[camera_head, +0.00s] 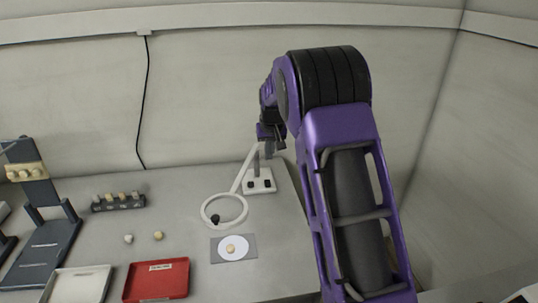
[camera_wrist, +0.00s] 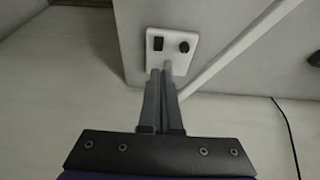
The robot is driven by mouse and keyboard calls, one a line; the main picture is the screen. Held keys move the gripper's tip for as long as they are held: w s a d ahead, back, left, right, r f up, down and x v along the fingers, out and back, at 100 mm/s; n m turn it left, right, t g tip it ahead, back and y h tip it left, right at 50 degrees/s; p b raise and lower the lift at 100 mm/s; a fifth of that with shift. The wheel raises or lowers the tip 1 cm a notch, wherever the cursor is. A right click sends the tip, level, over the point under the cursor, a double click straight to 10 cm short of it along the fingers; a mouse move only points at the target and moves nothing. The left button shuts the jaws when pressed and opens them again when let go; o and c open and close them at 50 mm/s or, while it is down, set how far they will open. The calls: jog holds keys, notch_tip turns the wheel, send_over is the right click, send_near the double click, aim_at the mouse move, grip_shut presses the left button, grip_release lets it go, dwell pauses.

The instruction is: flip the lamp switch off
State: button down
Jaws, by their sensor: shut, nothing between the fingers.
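The lamp has a white base (camera_head: 258,188), a slanting white arm and a white ring head (camera_head: 207,217) on the bench. In the wrist view the base (camera_wrist: 178,66) carries a black rocker switch (camera_wrist: 158,43) at left and a round black knob (camera_wrist: 184,47) at right. My gripper (camera_wrist: 161,72) is shut and empty. Its fingertips overlap the near edge of the base, just below the switch and knob in the picture. I cannot tell whether they touch the base. The switch's on or off position is too small to read.
A grey card with a white disc (camera_head: 223,253) lies below the ring. A red tray (camera_head: 158,281), a pale tray (camera_head: 78,285) and a dark rack (camera_head: 118,207) stand left. A dark stand (camera_head: 45,245) is at far left.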

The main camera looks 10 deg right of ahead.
aim_at(268, 180)
jog(key=shift+w+d+r+b, duration=0.25)
jog(key=shift+w+d+b, duration=0.1)
jog(key=shift+w+b, duration=0.4)
jog(key=x, duration=1.4)
jog(key=shift+s+f+b, duration=0.1)
jog(key=shift+s+b, duration=0.2)
jog(key=shift+s, duration=0.1)
